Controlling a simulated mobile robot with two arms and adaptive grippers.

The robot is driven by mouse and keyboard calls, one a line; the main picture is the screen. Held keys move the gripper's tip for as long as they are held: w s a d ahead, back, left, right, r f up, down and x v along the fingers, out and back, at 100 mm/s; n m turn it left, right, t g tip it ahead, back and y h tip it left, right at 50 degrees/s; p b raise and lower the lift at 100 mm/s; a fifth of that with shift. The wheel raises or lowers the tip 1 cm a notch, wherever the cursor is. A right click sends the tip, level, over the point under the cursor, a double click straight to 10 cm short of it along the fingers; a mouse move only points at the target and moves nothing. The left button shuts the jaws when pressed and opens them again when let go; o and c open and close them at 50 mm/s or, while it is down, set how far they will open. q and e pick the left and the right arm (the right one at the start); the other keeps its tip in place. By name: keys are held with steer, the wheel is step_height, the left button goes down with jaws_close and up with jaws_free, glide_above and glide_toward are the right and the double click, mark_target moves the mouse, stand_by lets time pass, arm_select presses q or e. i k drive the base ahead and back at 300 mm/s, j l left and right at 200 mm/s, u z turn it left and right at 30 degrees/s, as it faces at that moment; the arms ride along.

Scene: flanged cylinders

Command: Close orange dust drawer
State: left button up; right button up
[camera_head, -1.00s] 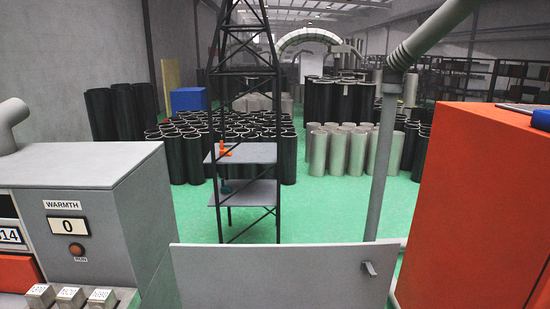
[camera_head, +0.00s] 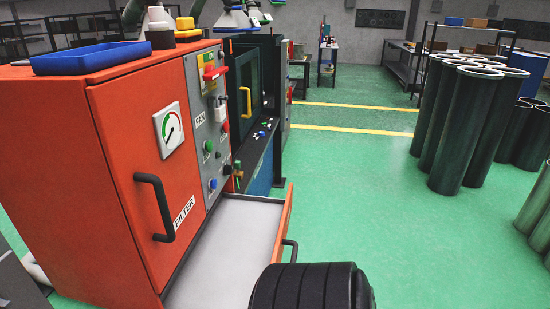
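An orange drawer (camera_head: 222,245) with a pale grey inside is pulled out low from the orange filter cabinet (camera_head: 75,150). Its orange front panel (camera_head: 283,224) faces right and carries a dark handle (camera_head: 290,245). The drawer is empty where I can see into it. A black ribbed rounded part, which may belong to my arm, covers the lower near corner of the drawer. Neither gripper's fingers can be made out in the head view.
The cabinet door has a black handle (camera_head: 156,206) and a round gauge (camera_head: 169,129). A blue tray (camera_head: 92,57) lies on top. Tall dark green cylinders (camera_head: 465,125) stand at the right. The green floor between them and the drawer is clear.

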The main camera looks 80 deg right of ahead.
mark_target(241, 236)
steer(key=z, duration=2.5)
